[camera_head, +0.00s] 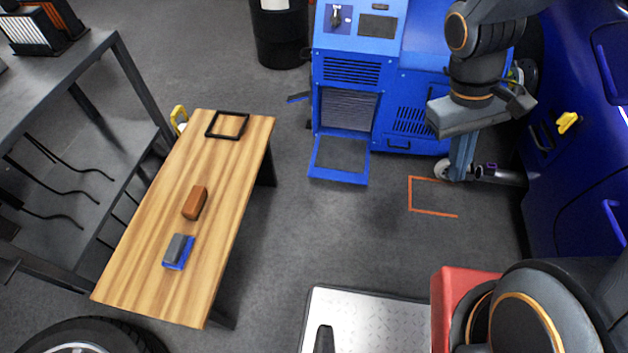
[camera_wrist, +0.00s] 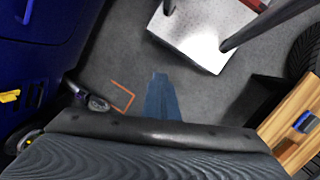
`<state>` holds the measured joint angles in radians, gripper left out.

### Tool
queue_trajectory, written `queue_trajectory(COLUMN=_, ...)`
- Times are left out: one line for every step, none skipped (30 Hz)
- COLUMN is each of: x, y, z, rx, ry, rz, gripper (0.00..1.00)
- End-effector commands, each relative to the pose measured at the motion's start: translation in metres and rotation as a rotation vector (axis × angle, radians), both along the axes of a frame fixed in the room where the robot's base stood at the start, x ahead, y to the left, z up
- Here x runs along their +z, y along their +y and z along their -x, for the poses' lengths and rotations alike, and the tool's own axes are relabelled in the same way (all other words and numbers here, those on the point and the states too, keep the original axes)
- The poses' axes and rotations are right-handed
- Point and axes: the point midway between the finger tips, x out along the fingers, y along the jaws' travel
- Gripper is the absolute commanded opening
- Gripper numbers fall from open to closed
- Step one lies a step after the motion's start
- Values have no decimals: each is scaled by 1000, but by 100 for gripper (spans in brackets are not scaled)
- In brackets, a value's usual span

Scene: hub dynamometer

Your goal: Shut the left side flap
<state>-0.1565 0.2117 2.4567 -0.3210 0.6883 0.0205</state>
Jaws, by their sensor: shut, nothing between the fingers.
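The blue machine (camera_head: 350,50) stands at the top centre of the head view. A thin blue flap (camera_head: 298,97) juts out from its left side, seen nearly edge-on, so I cannot tell its angle well. At the machine's front, a blue framed flap (camera_head: 338,168) hangs open at the bottom, below a grey grille. My gripper (camera_head: 459,176) points down to the right of the machine, apart from both flaps. It is shut and empty. In the wrist view my gripper (camera_wrist: 160,76) is over bare floor, and neither flap is visible there.
A wooden bench (camera_head: 150,265) holds a black frame (camera_head: 228,124), a brown block (camera_head: 195,203) and a blue-grey brush (camera_head: 178,251). A black drum (camera_head: 279,35) stands left of the machine. The middle floor is clear.

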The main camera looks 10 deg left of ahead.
Motion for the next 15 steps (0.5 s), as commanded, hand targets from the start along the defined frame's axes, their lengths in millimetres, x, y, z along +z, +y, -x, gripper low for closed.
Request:
queue_trajectory(x=-30, y=1, z=-10, rx=85, ry=39, rz=41, gripper=0)
queue_trajectory(x=-41, y=1, z=-15, rx=134, ry=57, rz=67, gripper=0)
queue_trajectory(x=-56, y=0, z=-22, rx=201, ry=83, rz=104, gripper=0)
queue_trajectory(x=-67, y=0, z=-27, rx=252, ry=100, rz=130, gripper=0)
queue_trajectory(x=-78, y=0, z=-34, rx=302, ry=117, rz=159, gripper=0)
queue_trajectory(x=-93, y=1, z=-42, rx=368, ry=139, rz=195, gripper=0)
queue_trajectory(x=-104, y=1, z=-49, rx=420, ry=153, rz=224, gripper=0)
queue_trajectory(x=-115, y=2, z=-56, rx=470, ry=168, rz=253, gripper=0)
queue_trajectory(x=-130, y=4, z=-66, rx=537, ry=186, rz=291, gripper=0)
queue_trajectory(x=-140, y=6, z=-74, rx=589, ry=198, rz=321, gripper=0)
queue_trajectory(x=-152, y=8, z=-82, rx=640, ry=208, rz=349, gripper=0)
queue_trajectory(x=-167, y=11, z=-93, rx=707, ry=223, rz=389, gripper=0)
queue_trajectory(x=-178, y=14, z=-101, rx=758, ry=232, rz=419, gripper=0)
queue_trajectory(x=-190, y=18, z=-110, rx=808, ry=240, rz=448, gripper=0)
queue_trajectory(x=-205, y=24, z=-121, rx=877, ry=249, rz=489, gripper=0)
